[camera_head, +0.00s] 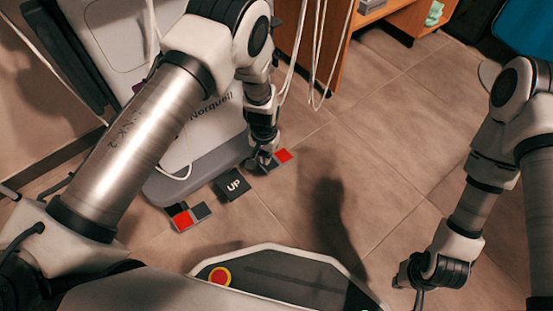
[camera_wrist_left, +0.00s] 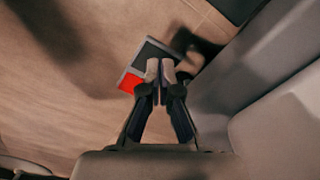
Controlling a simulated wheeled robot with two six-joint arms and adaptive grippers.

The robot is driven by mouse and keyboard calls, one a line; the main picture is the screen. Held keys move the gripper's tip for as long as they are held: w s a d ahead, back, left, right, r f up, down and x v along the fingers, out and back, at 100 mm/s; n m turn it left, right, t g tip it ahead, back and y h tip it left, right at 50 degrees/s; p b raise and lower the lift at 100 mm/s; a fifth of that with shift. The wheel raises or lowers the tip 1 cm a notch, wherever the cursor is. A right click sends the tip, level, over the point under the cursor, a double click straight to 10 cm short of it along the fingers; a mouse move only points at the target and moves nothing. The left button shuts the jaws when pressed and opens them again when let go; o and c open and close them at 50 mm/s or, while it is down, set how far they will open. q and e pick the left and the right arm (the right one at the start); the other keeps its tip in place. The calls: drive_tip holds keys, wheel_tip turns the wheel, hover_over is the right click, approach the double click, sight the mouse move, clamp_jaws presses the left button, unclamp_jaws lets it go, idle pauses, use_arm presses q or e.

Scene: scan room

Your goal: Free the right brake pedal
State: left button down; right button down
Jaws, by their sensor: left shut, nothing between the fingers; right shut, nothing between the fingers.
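The right brake pedal (camera_head: 284,155) is a small plate, part red and part dark grey, low at the front edge of a white machine marked "Norquell". My left gripper (camera_head: 262,164) is shut and empty, pointing down over the pedal's dark part, which it partly hides. In the left wrist view, the pedal's red part (camera_wrist_left: 131,83) lies left of the shut fingertips (camera_wrist_left: 160,68), with its dark part behind them. I cannot tell whether the fingers touch the pedal. My right gripper (camera_head: 418,293) is shut and empty over the floor at the lower right.
A black "UP" pedal (camera_head: 233,184) lies left of the right brake pedal. Another red and grey pedal (camera_head: 183,220) lies further left. The machine's grey base (camera_head: 190,180) rises behind them. White cables (camera_head: 318,60) hang by a wooden cabinet (camera_head: 340,30). The tiled floor on the right is clear.

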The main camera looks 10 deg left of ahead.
use_arm(q)
drive_tip(key=shift+f+b, duration=1.1)
drive_tip(key=shift+f, duration=0.65)
idle(0.6)
drive_tip(key=shift+r, duration=0.25)
wheel_tip(320, 180, up, 7)
drive_tip(key=p, duration=0.7)
drive_tip(key=shift+f, duration=0.25)
